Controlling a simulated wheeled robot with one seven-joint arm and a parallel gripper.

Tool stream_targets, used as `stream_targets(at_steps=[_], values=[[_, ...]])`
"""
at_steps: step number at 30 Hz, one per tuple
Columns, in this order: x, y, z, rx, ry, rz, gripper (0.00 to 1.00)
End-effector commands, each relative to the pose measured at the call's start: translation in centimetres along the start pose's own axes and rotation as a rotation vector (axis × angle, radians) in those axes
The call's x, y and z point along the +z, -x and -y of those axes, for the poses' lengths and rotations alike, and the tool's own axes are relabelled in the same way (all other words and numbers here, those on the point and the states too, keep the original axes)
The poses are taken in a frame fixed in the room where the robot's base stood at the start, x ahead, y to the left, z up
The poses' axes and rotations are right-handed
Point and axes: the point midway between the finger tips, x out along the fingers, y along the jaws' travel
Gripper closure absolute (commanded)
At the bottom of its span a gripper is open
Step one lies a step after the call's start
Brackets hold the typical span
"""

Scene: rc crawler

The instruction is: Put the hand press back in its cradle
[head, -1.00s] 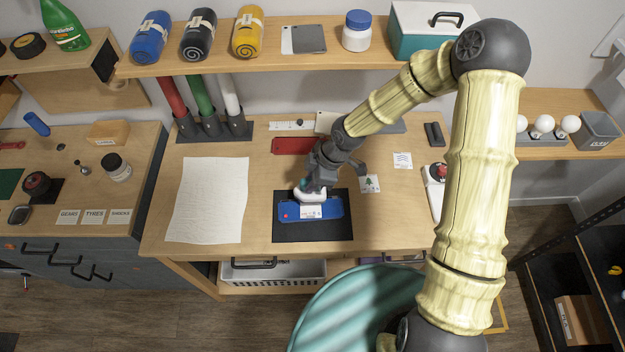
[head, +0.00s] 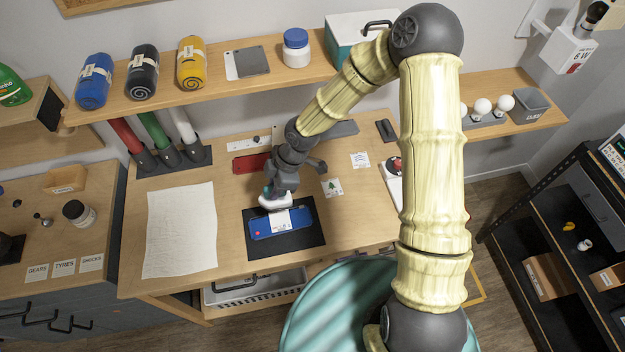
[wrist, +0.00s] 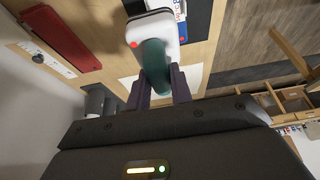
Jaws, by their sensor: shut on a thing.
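The hand press (head: 272,203) has a white, rounded body and a teal handle. My gripper (head: 282,185) is shut on the teal handle, over the bench. In the wrist view the handle (wrist: 153,60) sits between the two fingertips (wrist: 160,80), with the white body beyond it. The press is at the upper edge of a blue flat case (head: 300,216) with a white label, which lies on a black mat (head: 312,238). I cannot tell whether the press touches the case. I cannot make out for certain which thing is the cradle.
A white sheet (head: 180,230) lies left of the mat. A red flat box (head: 250,164) and small cards (head: 332,187) lie behind and right. A white tray (head: 395,190) with a red and black item stands at the bench's right. A shelf (head: 210,95) runs above the back.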

Motion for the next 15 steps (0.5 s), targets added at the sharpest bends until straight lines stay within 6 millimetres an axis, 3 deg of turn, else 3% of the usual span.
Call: stream_targets(at_steps=[8, 11, 15], values=[[0.8, 0.3, -0.4, 0.013, -0.031, 0.002, 1.00], [2.7, 0.9, -1.1, 0.041, -0.104, 0.006, 1.00], [7.2, 2.6, -2.5, 0.106, -0.277, 0.016, 1.00]])
